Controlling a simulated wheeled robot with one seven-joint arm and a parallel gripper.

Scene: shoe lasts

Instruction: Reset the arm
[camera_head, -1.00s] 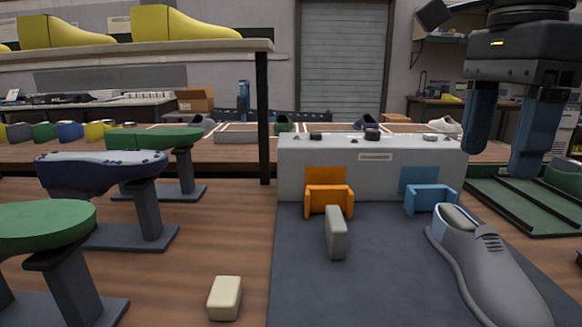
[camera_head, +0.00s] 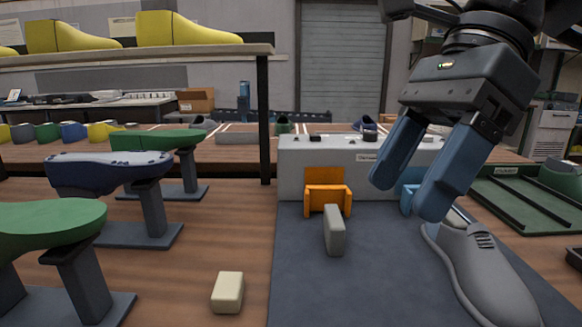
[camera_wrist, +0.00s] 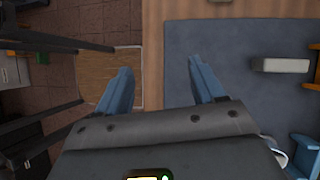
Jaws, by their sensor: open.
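My gripper (camera_head: 405,183) hangs at the right in the head view, tilted, with its blue fingers apart and nothing between them. It is above the mat and in front of the grey box's right part, partly hiding the blue holder (camera_head: 407,199) and the top of the grey shoe (camera_head: 478,268). In the wrist view my gripper (camera_wrist: 157,85) is open and empty over the edge of the dark mat (camera_wrist: 210,55). The blue holder also shows in the wrist view (camera_wrist: 303,155).
An orange holder (camera_head: 327,197) and a grey block (camera_head: 334,230) are on the mat's left side. A cream block (camera_head: 228,292) lies on the table left of the mat. Shoe lasts on stands (camera_head: 108,170) fill the left. A green tray (camera_head: 535,205) is at the right.

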